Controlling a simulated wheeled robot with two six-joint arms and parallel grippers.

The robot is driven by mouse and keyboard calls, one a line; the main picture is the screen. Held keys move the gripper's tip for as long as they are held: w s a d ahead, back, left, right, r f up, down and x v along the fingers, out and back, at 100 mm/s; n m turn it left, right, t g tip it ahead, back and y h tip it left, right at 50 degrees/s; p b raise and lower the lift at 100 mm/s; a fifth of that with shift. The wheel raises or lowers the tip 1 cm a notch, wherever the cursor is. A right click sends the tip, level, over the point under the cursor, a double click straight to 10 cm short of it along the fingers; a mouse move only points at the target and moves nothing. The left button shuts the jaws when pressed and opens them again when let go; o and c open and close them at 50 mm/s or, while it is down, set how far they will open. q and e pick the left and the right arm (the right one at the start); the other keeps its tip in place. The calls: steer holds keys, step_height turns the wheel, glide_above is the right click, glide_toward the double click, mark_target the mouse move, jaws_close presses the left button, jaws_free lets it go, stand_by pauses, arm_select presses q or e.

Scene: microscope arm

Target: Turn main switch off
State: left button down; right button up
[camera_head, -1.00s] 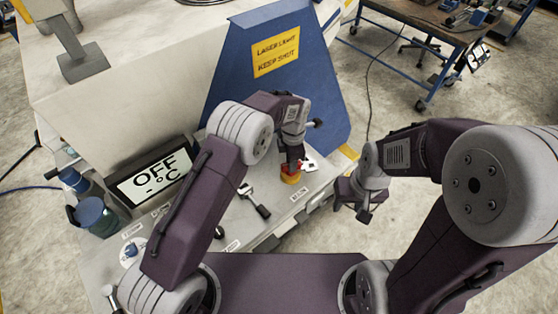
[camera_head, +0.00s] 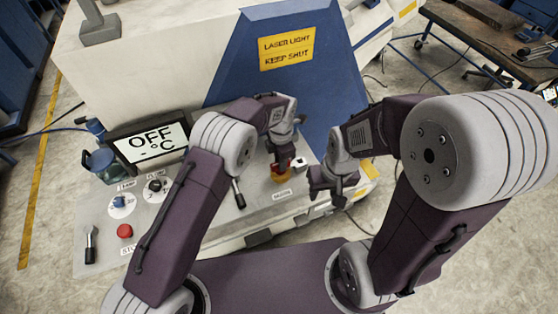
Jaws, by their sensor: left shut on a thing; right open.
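The main switch (camera_head: 281,175) is a red knob on a yellow base, near the right end of the grey control panel (camera_head: 215,225). A label sits in front of it. My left gripper (camera_head: 282,161) points down over the switch and is shut on its red knob; the fingers partly hide the knob, so I cannot read its turn angle. My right gripper (camera_head: 331,187) is open and empty, just right of the switch and near the panel's right end. The display (camera_head: 150,143) reads "OFF" and "- °C".
A blue sloped cover (camera_head: 280,85) with a yellow laser warning sign stands behind the switch. Dials (camera_head: 122,206), a red button (camera_head: 125,231) and levers sit on the panel's left. A workbench (camera_head: 490,40) stands far right. Open floor lies right of the panel.

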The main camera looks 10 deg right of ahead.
arm_select(q)
steer(key=shift+w+d+r, duration=0.1)
steer(key=shift+w+r, duration=0.05)
steer(key=shift+r, duration=0.05)
steer(key=c, duration=1.3)
jaws_free()
steer(key=shift+f, duration=0.1)
step_height(320, 180, up, 9)
steer(key=shift+r+b, duration=0.1)
steer(key=shift+b, duration=0.75)
